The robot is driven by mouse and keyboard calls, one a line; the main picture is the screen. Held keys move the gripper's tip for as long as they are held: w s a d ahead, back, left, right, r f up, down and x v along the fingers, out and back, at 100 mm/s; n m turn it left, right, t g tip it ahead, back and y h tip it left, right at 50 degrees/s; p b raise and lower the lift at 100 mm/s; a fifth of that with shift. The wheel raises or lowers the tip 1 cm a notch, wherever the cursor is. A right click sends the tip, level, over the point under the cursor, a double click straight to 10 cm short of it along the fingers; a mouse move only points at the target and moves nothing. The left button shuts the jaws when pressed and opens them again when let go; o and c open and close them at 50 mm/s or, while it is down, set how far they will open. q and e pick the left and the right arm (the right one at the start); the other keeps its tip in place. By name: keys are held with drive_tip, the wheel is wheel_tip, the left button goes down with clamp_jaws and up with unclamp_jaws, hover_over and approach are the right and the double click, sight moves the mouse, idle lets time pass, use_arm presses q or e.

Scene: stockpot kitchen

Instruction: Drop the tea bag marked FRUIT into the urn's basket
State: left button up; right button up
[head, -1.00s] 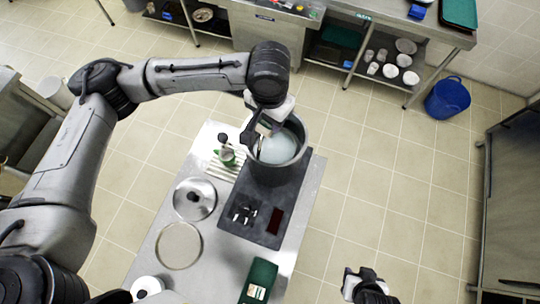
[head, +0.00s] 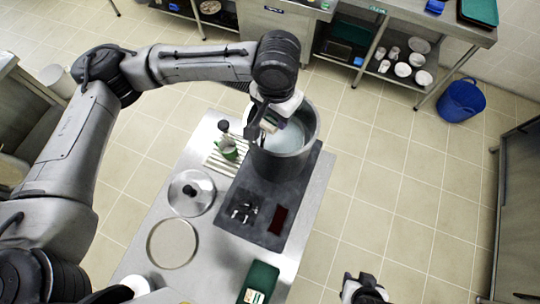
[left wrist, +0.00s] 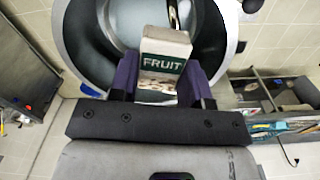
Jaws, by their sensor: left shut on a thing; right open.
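The urn is a large, round, dark grey pot (head: 285,164) with a pale inside, standing at the far right end of the steel table. It also shows in the left wrist view (left wrist: 77,40). My left gripper (head: 257,130) is over the left part of the pot's mouth, pointing down. It is shut on the tea bag, a beige block with a dark green FRUIT label (left wrist: 165,62), seen between the fingers in the left wrist view. I cannot make out a separate basket inside. My right gripper (head: 363,284) is open and empty at the bottom, off the table's right side.
The pot stands on a dark hob (head: 270,192) with knobs. On the table are a lid (head: 190,205), a round ring or dish (head: 172,243), a green-and-white item (head: 228,150) on a striped cloth, and a green box (head: 259,281).

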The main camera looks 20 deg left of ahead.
use_arm(q)
drive_tip(key=o, duration=1)
drive_tip(key=shift+r, duration=0.1)
wheel_tip(320, 180, up, 14)
drive_tip(key=shift+f+b, duration=0.15)
drive_tip(key=shift+b, duration=0.35)
drive_tip(key=shift+a, duration=0.1)
